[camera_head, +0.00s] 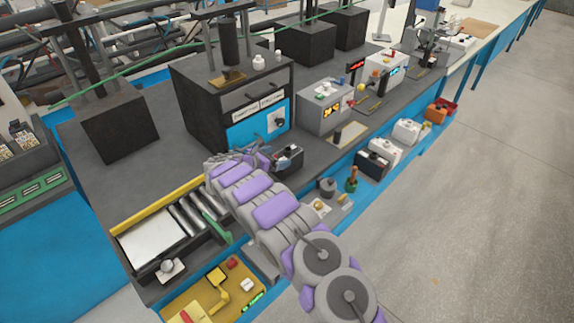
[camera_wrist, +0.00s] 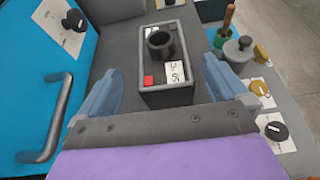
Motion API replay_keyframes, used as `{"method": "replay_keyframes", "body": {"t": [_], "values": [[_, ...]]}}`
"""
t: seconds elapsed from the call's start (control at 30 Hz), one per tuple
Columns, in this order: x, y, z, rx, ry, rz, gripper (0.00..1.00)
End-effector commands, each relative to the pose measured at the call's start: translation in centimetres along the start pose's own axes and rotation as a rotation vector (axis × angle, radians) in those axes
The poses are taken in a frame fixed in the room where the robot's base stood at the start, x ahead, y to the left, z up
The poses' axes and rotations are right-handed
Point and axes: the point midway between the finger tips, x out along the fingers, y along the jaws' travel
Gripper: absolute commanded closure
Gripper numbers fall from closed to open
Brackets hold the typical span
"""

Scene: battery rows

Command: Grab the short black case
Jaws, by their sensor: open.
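A short black case (camera_head: 288,160) stands on the grey bench in front of the large black cabinet. In the wrist view the case (camera_wrist: 154,98) shows a grey-rimmed top with a black round knob, a red square and a white label. My gripper (camera_wrist: 160,88) is open, with one blue-grey finger left of the case and the other right of it. Visible gaps separate the fingers from the case in this view. In the head view my gripper (camera_head: 250,158) is just left of the case and partly hides it.
The black cabinet (camera_head: 205,100) with a blue panel and handle (camera_wrist: 55,122) stands close on the left. Another black case (camera_head: 372,165) and white cases (camera_head: 385,150) stand on the lower blue ledge. Knobs and a green pot (camera_wrist: 224,38) are at the right.

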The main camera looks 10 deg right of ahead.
Motion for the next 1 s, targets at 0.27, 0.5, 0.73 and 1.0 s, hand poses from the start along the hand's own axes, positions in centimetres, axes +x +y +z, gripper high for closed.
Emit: {"method": "replay_keyframes", "body": {"t": [0.27, 0.5, 0.73, 1.0], "values": [[1.4, 0.0, 0.1, 0.002, -0.002, 0.002, 0.0], [4.7, -0.3, 0.0, 0.002, 0.0, 0.002, 0.0], [6.0, -0.2, 0.1, 0.0, -0.001, 0.003, 0.0], [6.0, -0.2, 0.2, 0.0, -0.001, 0.003, 0.14]]}}
